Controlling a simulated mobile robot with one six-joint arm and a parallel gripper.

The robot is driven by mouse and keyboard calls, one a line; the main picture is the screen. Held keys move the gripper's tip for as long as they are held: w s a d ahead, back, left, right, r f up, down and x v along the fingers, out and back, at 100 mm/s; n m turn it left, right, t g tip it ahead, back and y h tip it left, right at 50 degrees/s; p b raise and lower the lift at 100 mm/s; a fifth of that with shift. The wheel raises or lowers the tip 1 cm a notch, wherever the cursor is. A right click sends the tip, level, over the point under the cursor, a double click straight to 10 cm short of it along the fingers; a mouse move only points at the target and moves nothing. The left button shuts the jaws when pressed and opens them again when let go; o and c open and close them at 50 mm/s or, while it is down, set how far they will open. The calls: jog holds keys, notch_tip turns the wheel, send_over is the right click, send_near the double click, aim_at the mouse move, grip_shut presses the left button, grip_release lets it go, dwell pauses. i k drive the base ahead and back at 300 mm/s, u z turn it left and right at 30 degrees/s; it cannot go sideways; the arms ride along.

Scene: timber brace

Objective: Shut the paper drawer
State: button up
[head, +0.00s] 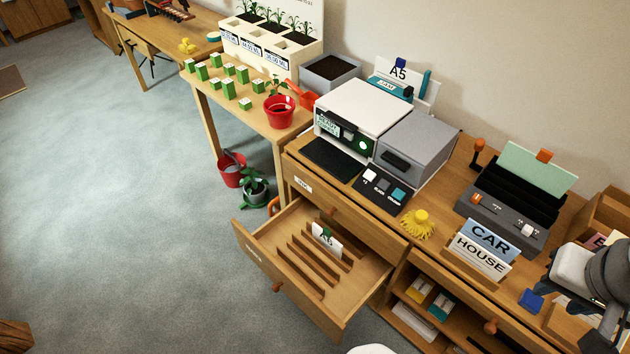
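The paper drawer (345,314) is pulled well out of the wooden cabinet, below the bench top at the middle of the head view. Its front panel (262,262) faces the lower left and has a round orange-brown knob (277,287) and a small white label. Inside are several upright wooden dividers, with a white card marked A5 (327,239) standing between them. Part of my arm shows at the right edge, over the bench and well away from the drawer. I cannot make out my gripper's fingers in this view.
A closed drawer (318,196) sits directly above the open one. The bench top carries a white and grey printer (362,108), a yellow tufted object (418,224) and CAR and HOUSE cards (482,250). Open shelves (425,299) stand right of the drawer. Grey floor (120,230) to the left is clear.

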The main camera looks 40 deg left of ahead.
aim_at(331, 291)
jog(key=u, duration=1.1)
jog(key=k, duration=0.1)
jog(key=u, duration=2.55)
jog(key=k, duration=1.05)
jog(key=z, duration=1.1)
jog(key=i, duration=1)
jog(key=u, duration=0.05)
